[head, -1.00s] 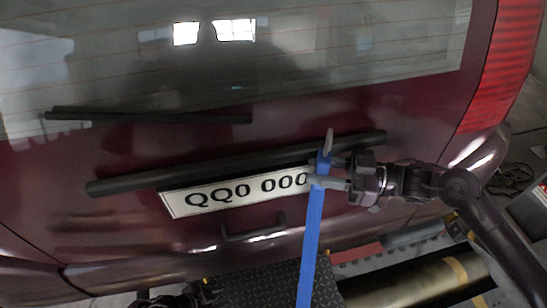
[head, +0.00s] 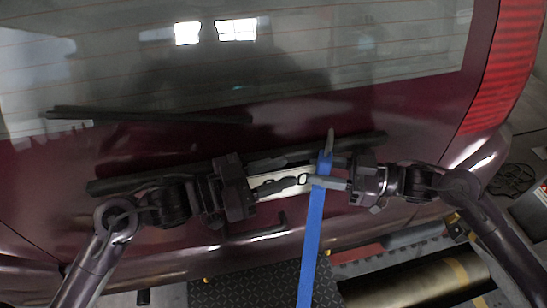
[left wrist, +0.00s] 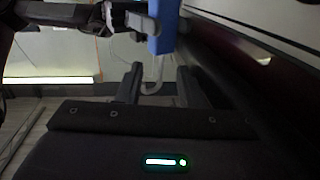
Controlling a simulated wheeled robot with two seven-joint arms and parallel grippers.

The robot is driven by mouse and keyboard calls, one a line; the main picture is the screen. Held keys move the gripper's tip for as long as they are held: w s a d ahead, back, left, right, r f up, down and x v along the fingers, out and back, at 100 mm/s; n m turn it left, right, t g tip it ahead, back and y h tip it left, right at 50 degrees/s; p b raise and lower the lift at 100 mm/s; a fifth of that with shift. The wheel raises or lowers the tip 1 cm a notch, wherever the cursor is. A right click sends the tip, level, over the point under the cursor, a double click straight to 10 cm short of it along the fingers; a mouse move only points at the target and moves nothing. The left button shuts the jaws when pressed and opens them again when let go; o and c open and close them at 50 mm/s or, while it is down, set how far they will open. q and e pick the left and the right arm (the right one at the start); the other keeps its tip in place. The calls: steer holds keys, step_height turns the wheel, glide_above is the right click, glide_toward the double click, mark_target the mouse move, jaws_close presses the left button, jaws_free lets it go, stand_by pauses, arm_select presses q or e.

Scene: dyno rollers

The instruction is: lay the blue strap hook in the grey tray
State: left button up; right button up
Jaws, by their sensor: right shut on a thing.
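The blue strap (head: 312,235) hangs down in front of the car's rear, with its upper end in my right gripper (head: 328,170). My right gripper is shut on the blue strap hook near its top. In the left wrist view the blue part (left wrist: 163,28) shows at the top, with a pale curved hook (left wrist: 153,82) below it. My left gripper (head: 290,174) is open, its fingers pointing right at the strap. In its wrist view the pale hook lies between the two fingers (left wrist: 158,84), seemingly touching neither. I see no grey tray in these views.
The dark red car's rear, with its number plate (head: 283,186) and wiper (head: 150,116), stands close behind both grippers. A dark tread plate (head: 245,285) and a metal roller (head: 415,285) lie below. Cables (head: 510,180) lie on the floor at right.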

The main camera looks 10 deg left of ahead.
mark_target(325, 149)
arm_select(q)
steer(key=x, duration=0.4)
steer(key=r+x, duration=0.1)
steer(key=x, duration=0.2)
steer(key=r+x, duration=0.1)
steer(key=x, duration=0.3)
steer(key=shift+w+d+r, duration=0.15)
steer(key=shift+w+d, duration=0.05)
steer(key=shift+w, duration=0.3)
steer(key=shift+c, duration=0.4)
jaws_close()
arm_select(e)
steer(key=o, duration=1.3)
